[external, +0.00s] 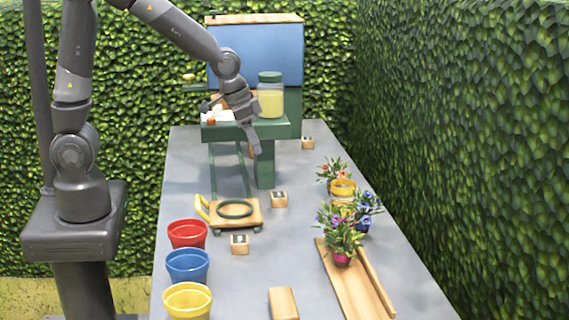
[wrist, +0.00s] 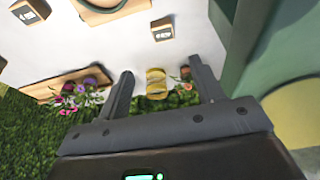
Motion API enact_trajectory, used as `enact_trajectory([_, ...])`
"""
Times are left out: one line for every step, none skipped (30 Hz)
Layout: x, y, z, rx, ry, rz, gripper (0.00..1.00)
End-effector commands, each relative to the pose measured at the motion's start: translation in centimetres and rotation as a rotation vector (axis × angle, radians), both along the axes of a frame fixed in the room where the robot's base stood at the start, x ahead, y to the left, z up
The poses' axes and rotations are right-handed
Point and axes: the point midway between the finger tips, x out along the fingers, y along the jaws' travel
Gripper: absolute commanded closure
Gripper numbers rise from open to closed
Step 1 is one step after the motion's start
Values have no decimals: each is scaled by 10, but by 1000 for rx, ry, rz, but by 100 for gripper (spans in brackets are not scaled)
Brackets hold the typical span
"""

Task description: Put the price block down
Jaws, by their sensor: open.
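Several small wooden blocks with dark labelled faces stand on the grey table; I cannot tell which is the price block. One block (external: 278,198) is mid-table, one (external: 239,243) nearer the front, one (external: 307,142) at the back right. In the wrist view, one block (wrist: 162,28) lies above the fingers and one (wrist: 27,13) at top left. My gripper (external: 256,150) is open beside the green stand, pointing down. In the wrist view, my gripper (wrist: 161,82) shows nothing held between its fingers; a yellow item (wrist: 155,80) appears beyond them.
Red (external: 187,235), blue (external: 187,266) and yellow (external: 187,301) pots line the left edge. Flowers (external: 341,233) and a wooden tray (external: 345,285) are on the right. Mid-table has free room.

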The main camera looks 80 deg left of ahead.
Motion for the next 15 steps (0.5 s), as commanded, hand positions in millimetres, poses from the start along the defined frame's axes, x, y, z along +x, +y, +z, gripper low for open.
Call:
enact_trajectory([-11,-2,16,-1,-18,-1,39])
enact_trajectory([-18,-3,24,-2,-25,-1,39])
enact_trajectory([-28,-4,35,-3,-33,-2,39])
enact_trajectory([-36,-5,43,-4,-40,-2,39])
enact_trajectory([-44,-6,50,-4,-45,-2,39])
enact_trajectory([-54,-7,59,-4,-55,-2,39])
enact_trajectory([-62,-7,65,-4,-60,-2,39])
enact_trajectory([-70,-8,71,-4,-67,-3,39])
enact_trajectory([-81,-9,79,-4,-75,-3,39])
enact_trajectory([-89,-10,84,-4,-82,-4,39])
enact_trajectory([-97,-11,89,-4,-87,-4,39])
enact_trajectory([-108,-11,96,-4,-96,-5,39])
enact_trajectory([-117,-12,100,-3,-101,-5,39])
enact_trajectory([-125,-12,104,-3,-108,-5,39])
enact_trajectory([-137,-13,109,-3,-116,-4,39])
